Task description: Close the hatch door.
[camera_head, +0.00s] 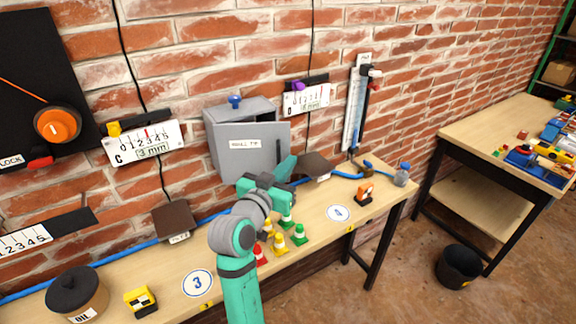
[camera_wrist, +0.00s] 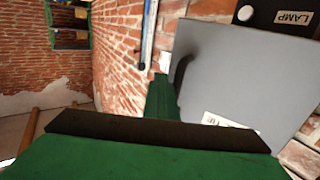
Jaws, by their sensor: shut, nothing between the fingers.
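The grey hatch box (camera_head: 212,130) is mounted on the brick wall above the bench, with a blue knob on top. Its grey hatch door (camera_head: 250,160) bears a white label and a dark handle near its right edge. The door stands ajar, its right edge jutting out past the box. In the wrist view the door (camera_wrist: 235,75) fills the right side, with the handle and part of the label showing. My green gripper (camera_head: 287,167) is shut and empty at the door's lower right, close to the handle. I cannot tell whether it touches the door.
Several small yellow, green and red cones (camera_head: 280,242) stand on the bench (camera_head: 320,222) below my arm. A blue hose (camera_head: 345,173) runs along the back of the bench. An oil jar (camera_head: 77,295) is front left.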

